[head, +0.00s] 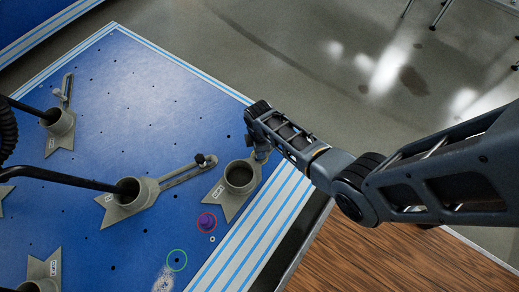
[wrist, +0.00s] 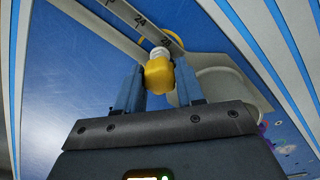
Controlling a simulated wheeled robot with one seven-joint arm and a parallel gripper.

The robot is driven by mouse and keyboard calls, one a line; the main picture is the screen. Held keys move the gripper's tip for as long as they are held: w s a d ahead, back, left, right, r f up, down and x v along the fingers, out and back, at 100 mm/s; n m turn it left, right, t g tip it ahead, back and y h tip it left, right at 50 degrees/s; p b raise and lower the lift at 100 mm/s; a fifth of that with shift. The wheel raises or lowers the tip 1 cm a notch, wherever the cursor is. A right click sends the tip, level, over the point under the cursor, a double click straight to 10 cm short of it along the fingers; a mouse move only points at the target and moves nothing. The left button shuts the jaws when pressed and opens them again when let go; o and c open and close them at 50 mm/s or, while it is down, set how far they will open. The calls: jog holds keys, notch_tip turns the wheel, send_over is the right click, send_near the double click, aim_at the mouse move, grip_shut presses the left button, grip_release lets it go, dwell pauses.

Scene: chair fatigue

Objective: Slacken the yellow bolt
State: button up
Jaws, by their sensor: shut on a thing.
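The yellow bolt (wrist: 158,75) is in the middle of the wrist view, between the two blue fingers of my gripper (wrist: 158,84). The fingers are shut on its sides. A pale threaded part shows just beyond its yellow head, at a grey slotted arm with number marks (wrist: 128,14). In the head view my gripper (head: 262,152) is at the right edge of the blue board, beside a grey cup fixture (head: 226,195). The bolt cannot be made out there, as my arm and gripper cover that spot.
The blue board (head: 160,80) carries other grey fixtures, one with a slotted arm (head: 180,174) and a black rod in its cup. A purple knob (head: 206,221) sits near the board's striped edge. A wooden surface (head: 390,255) lies at lower right.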

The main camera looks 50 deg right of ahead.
jog(key=shift+c, duration=0.7)
jog(key=shift+r+n, duration=0.1)
jog(key=shift+n, duration=0.2)
jog(key=n+p, duration=0.1)
jog(key=n, duration=0.2)
jog(key=shift+n, duration=0.3)
jog(key=n+p, duration=0.1)
jog(key=n, duration=0.2)
jog(key=shift+n, duration=0.4)
jog(key=shift+n+p, duration=0.45)
jog(key=shift+n, duration=1.55)
